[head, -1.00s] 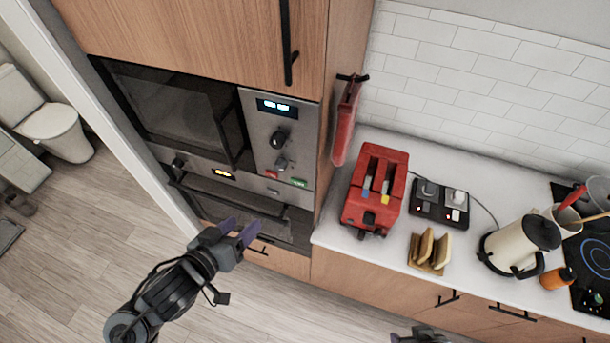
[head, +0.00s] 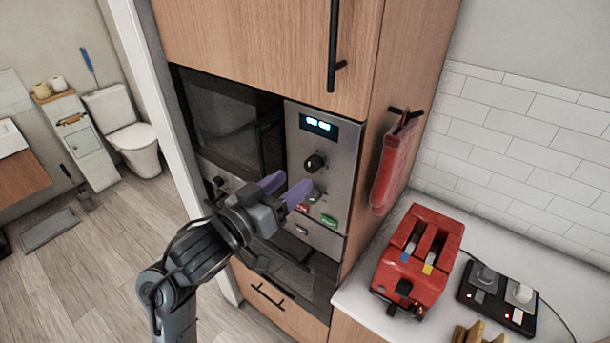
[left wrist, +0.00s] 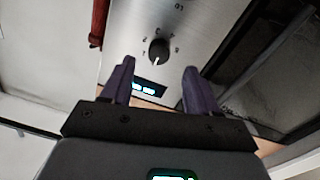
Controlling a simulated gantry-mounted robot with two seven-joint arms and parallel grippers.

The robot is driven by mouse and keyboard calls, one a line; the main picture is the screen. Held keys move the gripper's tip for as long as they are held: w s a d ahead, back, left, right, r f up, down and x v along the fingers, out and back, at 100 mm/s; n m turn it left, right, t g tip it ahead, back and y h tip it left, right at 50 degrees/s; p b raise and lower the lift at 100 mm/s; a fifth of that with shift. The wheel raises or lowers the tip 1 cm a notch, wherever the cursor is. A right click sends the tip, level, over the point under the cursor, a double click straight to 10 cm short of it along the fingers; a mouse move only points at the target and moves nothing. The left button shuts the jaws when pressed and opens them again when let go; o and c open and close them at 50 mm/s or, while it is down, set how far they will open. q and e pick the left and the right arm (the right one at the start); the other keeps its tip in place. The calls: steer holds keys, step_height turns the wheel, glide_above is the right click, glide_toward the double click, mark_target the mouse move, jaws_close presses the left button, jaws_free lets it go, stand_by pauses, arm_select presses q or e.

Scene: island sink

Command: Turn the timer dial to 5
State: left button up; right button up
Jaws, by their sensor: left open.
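The black round dial (head: 314,162) sits on the steel microwave panel, just below the lit display (head: 318,125). A second knob (head: 315,195) is partly hidden by a finger. My right gripper is not in view.
Red and green buttons (head: 329,221) sit low on the panel. The microwave's dark door (head: 225,120) is left of it, and an oven (head: 290,270) is below. A red hanging item (head: 395,165) is on the cabinet side. A red toaster (head: 418,262) stands on the counter.

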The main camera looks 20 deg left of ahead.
mark_target(310, 169)
arm_select(q)
steer(key=shift+x, duration=2.7)
steer(key=c, duration=1)
